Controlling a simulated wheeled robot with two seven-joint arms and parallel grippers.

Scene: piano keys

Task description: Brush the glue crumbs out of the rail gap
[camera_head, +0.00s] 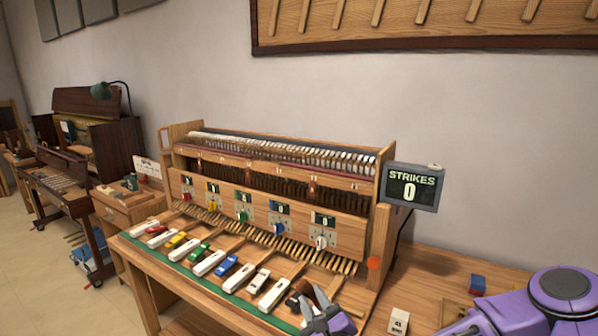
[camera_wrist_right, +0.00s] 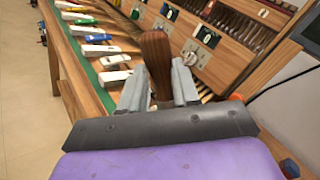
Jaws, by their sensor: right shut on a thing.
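My right gripper (camera_head: 325,318) is at the front right end of the row of keys. It is shut on a brown wooden handle, probably the brush (camera_head: 303,288). In the right wrist view the handle (camera_wrist_right: 156,58) stands up between the two grey fingers (camera_wrist_right: 158,88). The brush's bristles are hidden or too small to tell. The keyboard (camera_head: 245,303) has a green strip along its front, with white and coloured keys behind it. I cannot make out the rail gap or any glue crumbs. My left gripper is not in view.
The wooden piano action (camera_head: 345,235) rises behind the keys. A sign (camera_head: 412,187) at its right reads "STRIKES 0". A white block (camera_head: 398,322) and a blue block (camera_head: 477,284) lie on the bench to the right. Bare bench (camera_head: 425,283) lies between.

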